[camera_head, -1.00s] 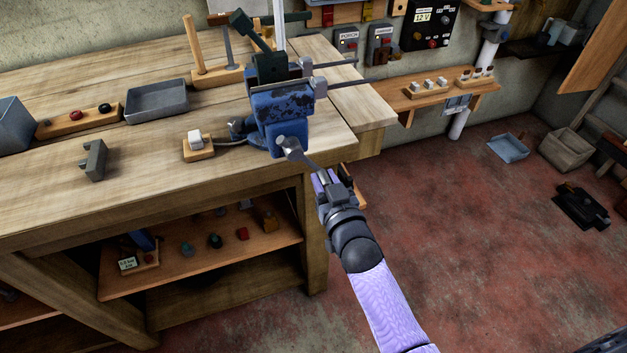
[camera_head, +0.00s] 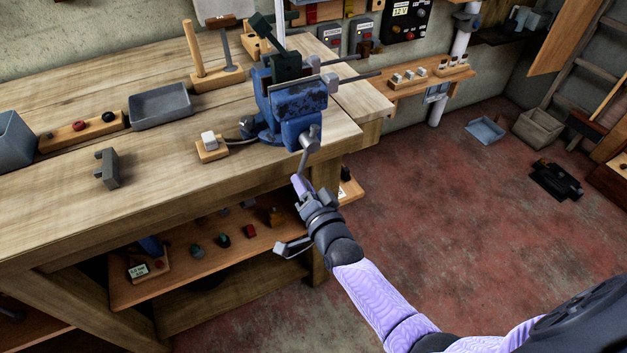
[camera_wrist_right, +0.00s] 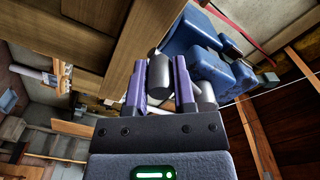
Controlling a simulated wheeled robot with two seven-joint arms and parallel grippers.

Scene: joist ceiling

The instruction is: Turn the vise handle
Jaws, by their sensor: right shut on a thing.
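The blue, worn vise (camera_head: 297,105) is fixed at the right end of the wooden workbench (camera_head: 215,175). Its grey metal handle (camera_head: 304,160) hangs from the screw end at the vise's front, pointing down and slightly left. My right gripper (camera_head: 300,186) is shut on the lower end of the handle, just off the bench's front edge. In the right wrist view, a grey cylindrical end of the handle (camera_wrist_right: 158,70) shows between the two purple fingers, with the blue vise body (camera_wrist_right: 195,45) beyond. My left gripper is not in view.
On the bench are a grey tray (camera_head: 160,105), a grey bracket (camera_head: 107,168), a wooden block with a white switch (camera_head: 209,142) and a mallet (camera_head: 194,50). A lower shelf (camera_head: 205,255) holds small coloured parts. The red floor at right is mostly clear.

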